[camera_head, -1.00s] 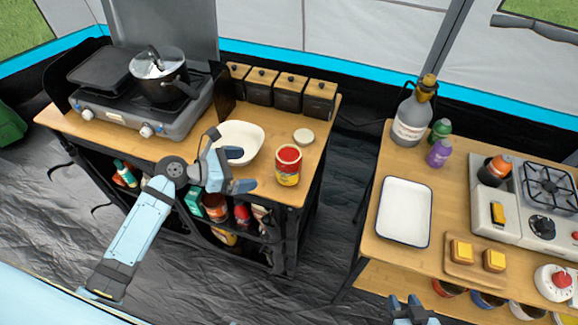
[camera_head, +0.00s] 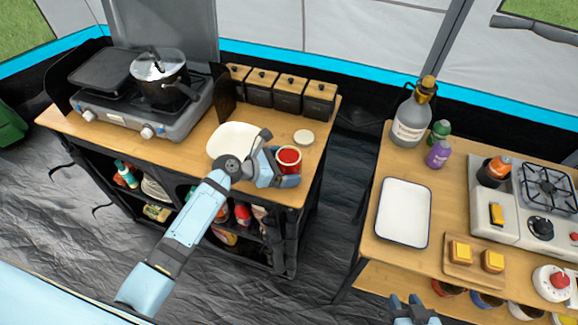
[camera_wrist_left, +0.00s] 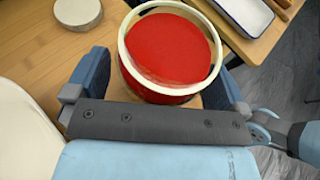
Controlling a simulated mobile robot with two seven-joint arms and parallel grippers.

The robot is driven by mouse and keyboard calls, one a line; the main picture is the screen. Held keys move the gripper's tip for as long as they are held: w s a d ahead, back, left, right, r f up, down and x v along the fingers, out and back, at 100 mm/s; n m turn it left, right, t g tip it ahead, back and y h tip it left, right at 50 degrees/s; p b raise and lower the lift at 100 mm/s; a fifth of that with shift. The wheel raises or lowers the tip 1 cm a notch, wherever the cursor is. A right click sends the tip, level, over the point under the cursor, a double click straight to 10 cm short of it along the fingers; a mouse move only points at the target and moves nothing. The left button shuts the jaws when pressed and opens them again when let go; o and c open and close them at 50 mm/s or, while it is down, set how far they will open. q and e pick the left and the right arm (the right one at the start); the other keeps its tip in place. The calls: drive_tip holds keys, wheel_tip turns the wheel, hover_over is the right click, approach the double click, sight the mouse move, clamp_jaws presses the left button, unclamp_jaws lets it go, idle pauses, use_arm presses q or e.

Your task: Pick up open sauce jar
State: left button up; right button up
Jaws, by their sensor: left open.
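The open sauce jar (camera_head: 289,159), with red sauce inside a pale rim, stands upright on the left wooden table. My left gripper (camera_head: 285,170) is open and low at the jar. In the left wrist view the jar (camera_wrist_left: 170,50) sits between the two blue fingers of the left gripper (camera_wrist_left: 160,85), one on each side. Whether the fingers touch it cannot be told. The round lid (camera_head: 303,137) lies on the table behind the jar and also shows in the left wrist view (camera_wrist_left: 78,12). My right gripper (camera_head: 412,308) is partly visible at the bottom edge.
Several dark boxes (camera_head: 289,93) line the table's back. A stove with a pot (camera_head: 160,80) is at left. A white tray (camera_head: 403,213) lies on the separate right table.

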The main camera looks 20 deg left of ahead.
use_arm(q)
drive_tip(key=shift+r, duration=0.1)
drive_tip(key=c, duration=1.3)
drive_tip(key=shift+r, duration=0.15)
drive_tip(key=shift+r+p, duration=0.55)
drive_tip(key=shift+r, duration=9.25)
